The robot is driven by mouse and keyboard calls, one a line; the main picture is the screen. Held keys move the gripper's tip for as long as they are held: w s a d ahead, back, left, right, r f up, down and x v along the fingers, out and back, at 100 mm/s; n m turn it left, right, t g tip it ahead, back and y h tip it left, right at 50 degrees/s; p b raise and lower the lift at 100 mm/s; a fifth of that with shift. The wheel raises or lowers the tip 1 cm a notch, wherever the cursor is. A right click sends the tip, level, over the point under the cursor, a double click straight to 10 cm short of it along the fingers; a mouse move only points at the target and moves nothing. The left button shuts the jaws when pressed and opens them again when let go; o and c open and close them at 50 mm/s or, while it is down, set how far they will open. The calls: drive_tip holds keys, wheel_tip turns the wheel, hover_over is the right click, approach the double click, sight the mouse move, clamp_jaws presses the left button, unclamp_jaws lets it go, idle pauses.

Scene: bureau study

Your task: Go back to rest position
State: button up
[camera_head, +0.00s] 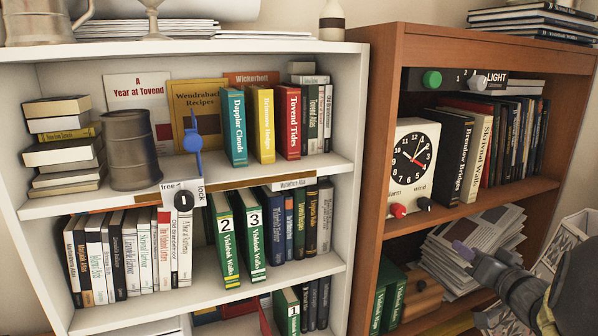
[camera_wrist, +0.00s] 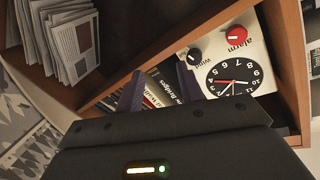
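My gripper (camera_head: 486,253) is at the lower right of the head view, in front of the brown bookcase's lower shelf and a stack of papers (camera_head: 470,243). Its two purple fingers are apart with nothing visible between them. In the wrist view my gripper (camera_wrist: 160,90) shows the same two spread fingers. The bookcase (camera_wrist: 135,72), a white alarm clock (camera_wrist: 232,62) and some books (camera_wrist: 160,92) lie beyond them. The dark gripper body hides the lower part of that view.
The brown bookcase (camera_head: 375,120) holds the white clock (camera_head: 411,165) and books; a green button (camera_head: 432,79) and light knob sit above. A pale crate (camera_head: 565,240) stands at right.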

drive_tip(key=s+a+f+g+h+b, duration=0.1)
drive_tip(key=a+f+g+h+b, duration=0.1)
drive_tip(key=a+f+g, duration=0.45)
drive_tip(key=s+a+f+g+h+b, duration=0.15)
drive_tip(key=a+f, duration=0.25)
drive_tip(key=f, duration=0.6)
drive_tip(key=s+a+f+n+g+y+b, duration=0.2)
drive_tip(key=s+a+f+g, duration=0.4)
drive_tip(key=s+a+f, duration=0.4)
drive_tip(key=s+a+n+b, duration=0.1)
drive_tip(key=s+a+n, duration=0.1)
drive_tip(key=s, duration=0.1)
drive_tip(key=shift+d, duration=0.1)
drive_tip(key=shift+w, duration=0.1)
drive_tip(key=shift+s, duration=0.2)
drive_tip(key=shift+w, duration=0.15)
drive_tip(key=shift+c, duration=0.2)
